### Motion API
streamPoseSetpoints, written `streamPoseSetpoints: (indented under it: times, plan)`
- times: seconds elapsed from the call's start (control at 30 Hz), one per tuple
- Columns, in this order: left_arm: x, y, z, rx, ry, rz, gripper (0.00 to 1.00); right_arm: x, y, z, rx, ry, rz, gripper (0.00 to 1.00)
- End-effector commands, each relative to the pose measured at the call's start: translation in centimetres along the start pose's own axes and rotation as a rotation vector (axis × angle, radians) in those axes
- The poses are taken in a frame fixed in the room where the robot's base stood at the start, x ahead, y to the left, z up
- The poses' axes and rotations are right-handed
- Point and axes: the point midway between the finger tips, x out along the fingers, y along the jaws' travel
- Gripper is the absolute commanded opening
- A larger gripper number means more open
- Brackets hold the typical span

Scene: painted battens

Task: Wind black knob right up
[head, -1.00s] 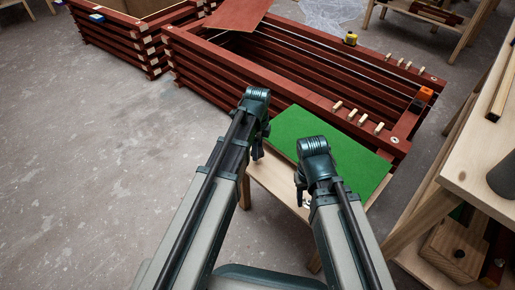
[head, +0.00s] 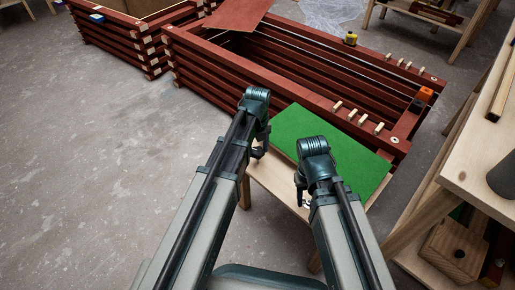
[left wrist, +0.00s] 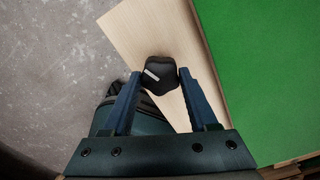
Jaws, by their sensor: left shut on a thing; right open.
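The black knob (left wrist: 160,68) shows in the left wrist view at the edge of a pale wooden top (left wrist: 140,28). It has rounded lobes and a short white mark on its left side, slanting down to the right. My left gripper (left wrist: 159,80) has one blue finger on each side of the knob and is shut on it. In the head view my left gripper (head: 260,153) is at the left edge of the small table, and its arm hides the knob. My right gripper (head: 302,198) hangs open over the table's front part, partly hidden by its wrist.
A green mat (head: 345,155) covers much of the small table. Behind it stand stacked dark red battens (head: 235,72) with several pale pegs, an orange block (head: 425,94) and a yellow item (head: 351,39). A wooden bench (head: 490,150) is at the right. The left floor is clear.

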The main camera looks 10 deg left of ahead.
Motion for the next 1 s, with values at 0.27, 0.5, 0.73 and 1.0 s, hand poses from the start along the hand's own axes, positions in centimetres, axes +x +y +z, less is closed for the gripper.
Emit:
streamPoseSetpoints:
  times: [0.27,0.5,0.73,1.0]
  plan:
    - [0.01,0.01,-0.02,0.153,0.000,0.000,0.03,0.01,0.00,0.00,0.000,0.000,0.000,0.50]
    - [0.01,0.01,-0.02,0.218,0.000,0.000,0.03,0.01,0.00,0.00,0.000,0.000,0.000,0.50]
    - [0.01,0.01,-0.02,0.233,0.000,0.000,0.03,0.01,0.00,0.00,0.000,0.000,0.000,0.50]
    - [0.01,0.01,-0.02,0.233,0.000,0.000,0.03,0.01,0.00,0.00,0.000,0.000,0.000,0.50]
